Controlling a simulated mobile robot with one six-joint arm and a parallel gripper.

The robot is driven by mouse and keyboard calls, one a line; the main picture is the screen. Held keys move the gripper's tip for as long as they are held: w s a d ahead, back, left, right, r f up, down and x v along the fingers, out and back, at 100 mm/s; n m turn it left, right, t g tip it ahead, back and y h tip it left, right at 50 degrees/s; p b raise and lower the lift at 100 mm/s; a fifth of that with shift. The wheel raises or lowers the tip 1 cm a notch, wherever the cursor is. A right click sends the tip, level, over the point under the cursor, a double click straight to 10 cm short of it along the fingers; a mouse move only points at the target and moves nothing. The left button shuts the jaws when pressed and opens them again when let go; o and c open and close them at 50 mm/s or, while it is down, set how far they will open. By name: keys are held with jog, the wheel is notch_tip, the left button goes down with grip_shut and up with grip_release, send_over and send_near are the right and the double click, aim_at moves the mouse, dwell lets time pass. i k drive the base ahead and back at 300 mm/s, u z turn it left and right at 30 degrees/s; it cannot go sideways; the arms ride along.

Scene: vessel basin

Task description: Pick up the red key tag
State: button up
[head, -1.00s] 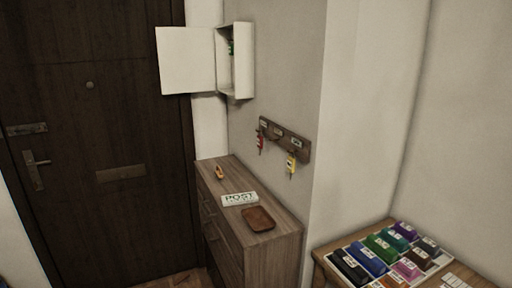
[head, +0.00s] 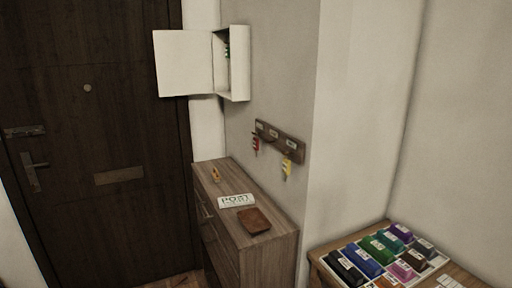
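The red key tag (head: 256,144) hangs from the left part of a dark wooden key rack (head: 280,141) on the grey wall, above the wooden cabinet. A yellow key tag (head: 287,167) hangs lower, at the right end of the same rack. The middle of the rack shows no tag. My gripper is not in view, so its state does not show.
The wooden cabinet (head: 263,238) bears a small orange object (head: 215,174), a POST sign (head: 236,201) and a brown tray (head: 254,221). An open white wall box (head: 240,64) holds something green. A table at right holds several coloured blocks (head: 381,248). A dark door (head: 95,130) stands left.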

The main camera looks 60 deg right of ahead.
aim_at(255, 140)
jog(key=z, duration=0.05)
jog(key=i, duration=0.9)
jog(key=u, duration=0.05)
